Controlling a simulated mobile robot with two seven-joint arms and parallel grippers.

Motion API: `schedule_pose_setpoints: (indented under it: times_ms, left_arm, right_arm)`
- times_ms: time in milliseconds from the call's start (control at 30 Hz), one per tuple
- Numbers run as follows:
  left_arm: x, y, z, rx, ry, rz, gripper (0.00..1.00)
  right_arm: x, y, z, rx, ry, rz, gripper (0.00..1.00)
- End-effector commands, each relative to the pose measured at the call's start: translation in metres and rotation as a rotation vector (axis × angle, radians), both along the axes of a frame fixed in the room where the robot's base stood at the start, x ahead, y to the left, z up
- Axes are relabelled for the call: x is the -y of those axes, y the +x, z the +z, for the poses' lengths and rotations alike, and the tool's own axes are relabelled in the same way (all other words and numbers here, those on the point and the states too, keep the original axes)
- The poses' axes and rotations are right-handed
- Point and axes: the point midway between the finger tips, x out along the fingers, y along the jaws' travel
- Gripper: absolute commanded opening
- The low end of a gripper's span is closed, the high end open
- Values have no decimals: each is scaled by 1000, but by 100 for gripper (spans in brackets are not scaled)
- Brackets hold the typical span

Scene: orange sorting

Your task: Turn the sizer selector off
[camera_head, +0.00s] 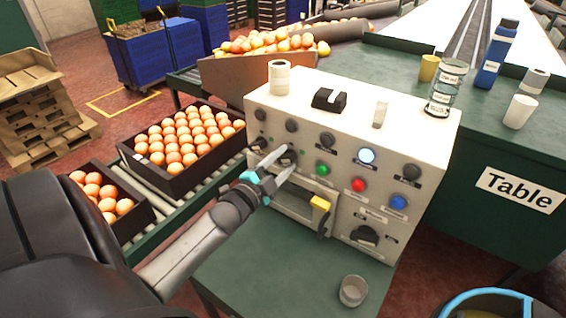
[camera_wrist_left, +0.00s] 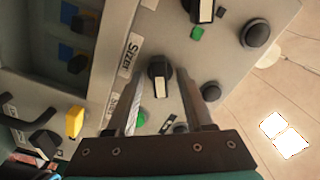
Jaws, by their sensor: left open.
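The sizer selector (camera_wrist_left: 159,78) is a black rotary knob with a pale pointer bar, beside a "Sizer" label (camera_wrist_left: 130,55) in the left wrist view. Its pointer lies roughly along the fingers' direction in that view. My left gripper (camera_wrist_left: 174,93) is open, with one finger on each side of the knob; I cannot tell whether they touch it. In the head view my left gripper (camera_head: 278,155) reaches to the left part of the front of the white control panel (camera_head: 420,130), partly covering the selector. My right gripper is not in view.
The panel also carries a green button (camera_head: 322,169), a red button (camera_head: 358,185), blue buttons, black knobs and a yellow-handled lever (camera_head: 320,203). Crates of oranges (camera_head: 185,175) lie left, near my arm.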

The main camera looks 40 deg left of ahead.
Motion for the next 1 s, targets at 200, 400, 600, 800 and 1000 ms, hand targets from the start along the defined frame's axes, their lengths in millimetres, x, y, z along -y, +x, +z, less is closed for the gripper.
schedule_pose_setpoints:
  times_ms: [200, 400, 600, 800, 1000]
  left_arm:
    - [0, 0, 0, -1, 0, -1, 47]
    - [0, 0, 0, -1, 0, -1, 24]
    - [0, 0, 0, -1, 0, -1, 2]
    - [0, 0, 0, -1, 0, -1, 0]
    - [0, 0, 0, -1, -1, -1, 0]
  right_arm:
    - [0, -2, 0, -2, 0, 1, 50]
    - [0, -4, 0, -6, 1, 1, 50]
    - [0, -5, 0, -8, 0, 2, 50]
    - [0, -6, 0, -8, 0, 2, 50]
    - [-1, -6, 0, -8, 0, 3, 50]
